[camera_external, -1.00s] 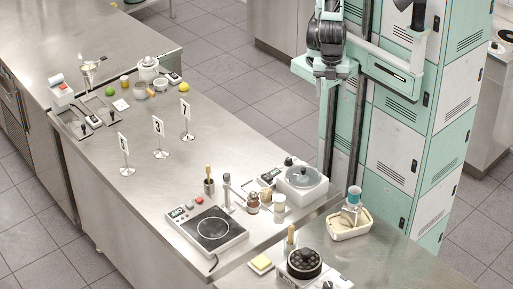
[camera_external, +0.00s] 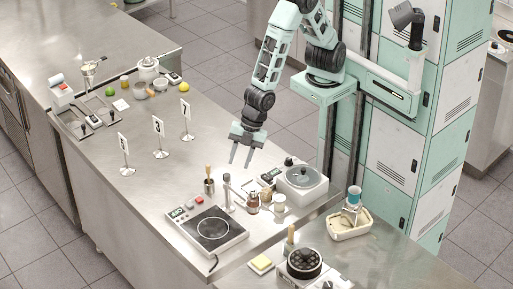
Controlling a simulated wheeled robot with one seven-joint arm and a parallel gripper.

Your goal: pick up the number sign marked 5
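Three white number signs on round metal stands are upright in a diagonal row on the steel counter: a left sign (camera_external: 124,145), a middle sign (camera_external: 158,127) and a right sign (camera_external: 185,107). Their digits are too small to read surely, so I cannot tell which is the 5. My gripper (camera_external: 239,158) points down over the counter, to the right of all three signs. Its two fingers are apart with nothing between them. It touches no sign.
The steel counter (camera_external: 95,185) is clear around the signs. Bowls, a lime and a lemon (camera_external: 176,84) sit behind the signs.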

